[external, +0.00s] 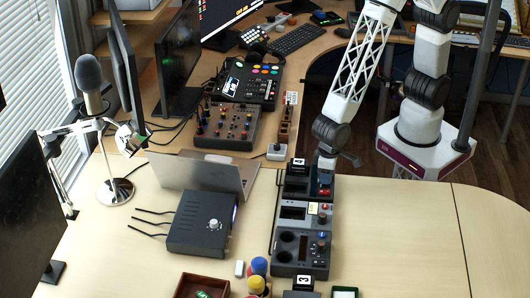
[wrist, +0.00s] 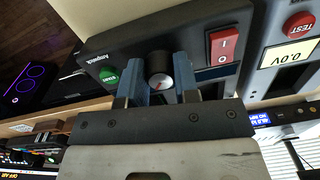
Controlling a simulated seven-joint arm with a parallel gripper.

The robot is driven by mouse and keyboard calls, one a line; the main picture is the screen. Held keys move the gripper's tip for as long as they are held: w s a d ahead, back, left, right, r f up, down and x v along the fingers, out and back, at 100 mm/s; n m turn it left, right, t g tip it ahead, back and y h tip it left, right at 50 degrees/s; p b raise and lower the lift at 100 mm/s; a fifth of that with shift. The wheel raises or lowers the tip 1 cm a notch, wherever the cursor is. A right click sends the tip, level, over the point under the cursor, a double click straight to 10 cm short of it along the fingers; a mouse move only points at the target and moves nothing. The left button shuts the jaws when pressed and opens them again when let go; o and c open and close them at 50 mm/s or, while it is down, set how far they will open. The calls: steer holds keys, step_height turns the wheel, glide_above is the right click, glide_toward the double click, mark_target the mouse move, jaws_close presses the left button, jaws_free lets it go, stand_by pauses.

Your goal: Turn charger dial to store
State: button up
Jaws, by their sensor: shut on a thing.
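The charger dial (wrist: 160,72) is a black round knob with a pale face and a small mark. It is on the dark charger panel (wrist: 195,32), between a green START button (wrist: 108,75) and a red rocker switch (wrist: 224,46). My gripper (wrist: 158,80) has its two blue fingers on either side of the dial and is shut on it. The dial's printed positions are hidden or too small to read. In the external view my gripper (external: 326,170) is down at the far module of the dark row, and the dial is hidden there.
In the external view, a laptop (external: 200,172) and a black box (external: 203,222) stand left of the row. The table right of the row is clear.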

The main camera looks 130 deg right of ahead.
steer(key=shift+m, duration=0.5)
steer(key=o, duration=0.9)
steer(key=shift+o, duration=0.2)
steer(key=shift+r, duration=0.15)
steer(key=shift+r, duration=3.8)
